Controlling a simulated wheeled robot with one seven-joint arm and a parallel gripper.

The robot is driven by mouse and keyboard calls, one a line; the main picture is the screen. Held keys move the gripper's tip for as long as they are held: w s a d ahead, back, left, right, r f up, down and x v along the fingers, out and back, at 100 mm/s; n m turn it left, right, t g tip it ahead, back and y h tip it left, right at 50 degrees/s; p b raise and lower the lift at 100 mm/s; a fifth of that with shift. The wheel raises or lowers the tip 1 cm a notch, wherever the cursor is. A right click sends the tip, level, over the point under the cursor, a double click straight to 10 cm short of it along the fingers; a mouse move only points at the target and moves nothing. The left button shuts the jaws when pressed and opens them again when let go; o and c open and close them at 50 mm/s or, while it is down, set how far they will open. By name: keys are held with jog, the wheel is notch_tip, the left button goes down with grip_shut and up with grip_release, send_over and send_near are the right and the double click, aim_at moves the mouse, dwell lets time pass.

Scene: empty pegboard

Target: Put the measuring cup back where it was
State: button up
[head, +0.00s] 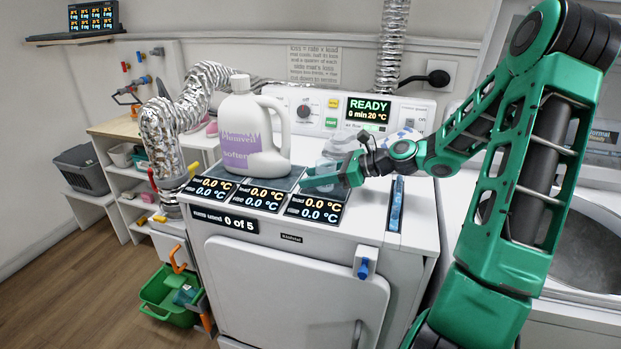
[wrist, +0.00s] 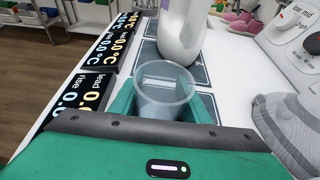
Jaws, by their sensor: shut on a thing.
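The measuring cup (wrist: 165,92) is a clear, open-topped cup between my gripper's green fingers (wrist: 166,100) in the wrist view. It looks upright, over or on a grey square pad on the machine top. I cannot tell whether its base touches the surface. In the head view my gripper (head: 335,178) is low over the top, right of the white softener bottle (head: 240,150), and the cup (head: 328,164) shows faintly there. My gripper is shut on the cup. The bottle stands close by, apart from the cup, and also shows in the wrist view (wrist: 183,30).
Black temperature displays (head: 315,207) line the front edge of the white machine (head: 290,290). A grey striped cloth item (wrist: 288,125) lies at the right in the wrist view. A blue strip (head: 397,205) lies at the right of the top. A green bin (head: 168,298) is on the floor.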

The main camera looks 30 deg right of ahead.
jog(key=o, duration=1)
jog(key=shift+f, duration=0.1)
jog(key=shift+o, duration=0.2)
jog(key=shift+r, duration=0.2)
jog(key=v, duration=1.2)
jog(key=shift+f, duration=0.15)
